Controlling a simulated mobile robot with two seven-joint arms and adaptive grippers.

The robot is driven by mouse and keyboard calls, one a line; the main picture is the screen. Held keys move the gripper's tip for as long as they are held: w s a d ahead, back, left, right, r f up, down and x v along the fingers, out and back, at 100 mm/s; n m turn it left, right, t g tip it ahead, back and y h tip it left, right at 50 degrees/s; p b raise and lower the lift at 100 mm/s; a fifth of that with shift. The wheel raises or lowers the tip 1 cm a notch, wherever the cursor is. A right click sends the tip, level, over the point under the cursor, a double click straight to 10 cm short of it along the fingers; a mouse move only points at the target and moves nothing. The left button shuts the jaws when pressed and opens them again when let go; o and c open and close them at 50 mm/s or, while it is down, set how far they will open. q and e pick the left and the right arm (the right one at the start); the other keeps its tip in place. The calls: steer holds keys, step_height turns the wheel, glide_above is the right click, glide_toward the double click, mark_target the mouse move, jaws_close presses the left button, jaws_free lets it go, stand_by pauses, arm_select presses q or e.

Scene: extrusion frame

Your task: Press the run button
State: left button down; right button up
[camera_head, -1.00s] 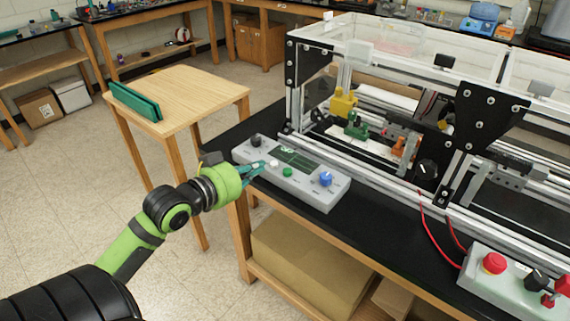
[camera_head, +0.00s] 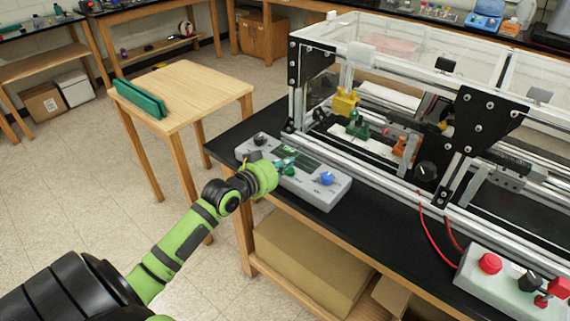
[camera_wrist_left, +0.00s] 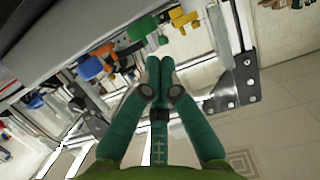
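A grey control box (camera_head: 310,190) lies on the black bench top in front of the framed machine. It carries a black knob (camera_head: 259,139), a dark display (camera_head: 299,155), a green button (camera_head: 290,171) and a blue knob (camera_head: 327,178). The labels are too small to read, so I cannot tell which is the run button. My left gripper (camera_head: 287,164) is over the middle of the box, its teal fingertips close to the green button; contact cannot be told. In the left wrist view its fingers (camera_wrist_left: 157,66) meet, with nothing seen between them. My right gripper is out of view.
The aluminium-framed machine (camera_head: 385,190) stands right behind the box. A second box with a red button (camera_head: 490,263) sits at the right, joined by red wires. A small wooden table (camera_head: 190,90) with a green rack stands at the left. Floor between is clear.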

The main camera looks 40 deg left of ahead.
arm_select(q)
steer(key=shift+s+f, duration=0.1)
steer(key=shift+f, duration=0.45)
